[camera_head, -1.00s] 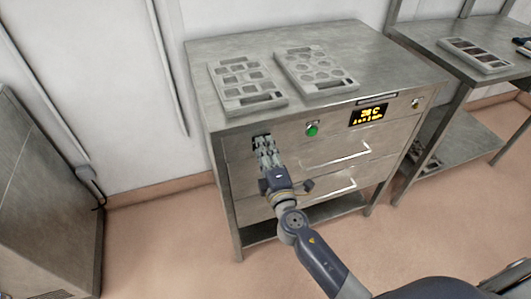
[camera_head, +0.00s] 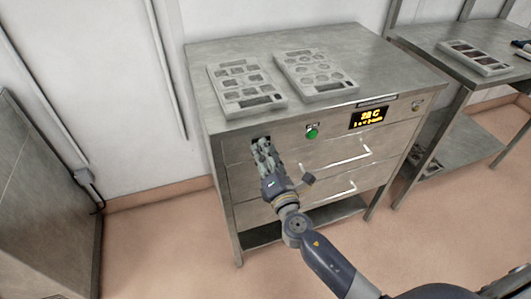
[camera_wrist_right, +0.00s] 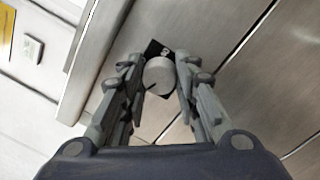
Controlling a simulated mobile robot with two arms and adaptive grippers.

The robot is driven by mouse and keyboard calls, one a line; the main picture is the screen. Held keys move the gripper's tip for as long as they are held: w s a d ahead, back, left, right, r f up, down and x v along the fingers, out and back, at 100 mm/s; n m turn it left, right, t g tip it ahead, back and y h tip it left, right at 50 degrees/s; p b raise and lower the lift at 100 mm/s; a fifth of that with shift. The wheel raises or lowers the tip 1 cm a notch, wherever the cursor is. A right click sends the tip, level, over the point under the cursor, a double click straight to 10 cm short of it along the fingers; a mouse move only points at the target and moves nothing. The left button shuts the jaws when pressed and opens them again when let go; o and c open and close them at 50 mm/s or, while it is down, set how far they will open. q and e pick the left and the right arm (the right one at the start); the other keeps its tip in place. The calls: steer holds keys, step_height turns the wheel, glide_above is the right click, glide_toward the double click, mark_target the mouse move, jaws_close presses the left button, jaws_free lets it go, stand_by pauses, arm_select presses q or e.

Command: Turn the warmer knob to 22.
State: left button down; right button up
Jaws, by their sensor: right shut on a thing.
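The warmer (camera_head: 232,150) is a steel cabinet with two drawers. Its knob (camera_wrist_right: 159,75) is a round grey disc on a black plate, seen between the fingers in the right wrist view. My right gripper (camera_head: 262,148) is at the upper left of the warmer's front, shut on the knob, and its fingers mostly hide the knob in the head view. The amber display (camera_head: 369,117) shows a two-digit reading in C that looks like 22 or 28; its small digits are blurred. My left gripper is not in view.
Two mould trays (camera_head: 245,88) (camera_head: 315,74) lie on the warmer's top. A green button (camera_head: 312,132) sits right of the knob, with drawer handles (camera_head: 345,157) below. A steel table (camera_head: 462,38) with a dark-filled mould (camera_head: 475,57) stands at right. Floor left of the warmer is clear.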

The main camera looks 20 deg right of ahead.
stand_by(0.4)
steer(key=o, duration=1.1)
steer(key=shift+c, duration=0.2)
steer(key=s+f, duration=0.1)
steer(key=s, duration=1.1)
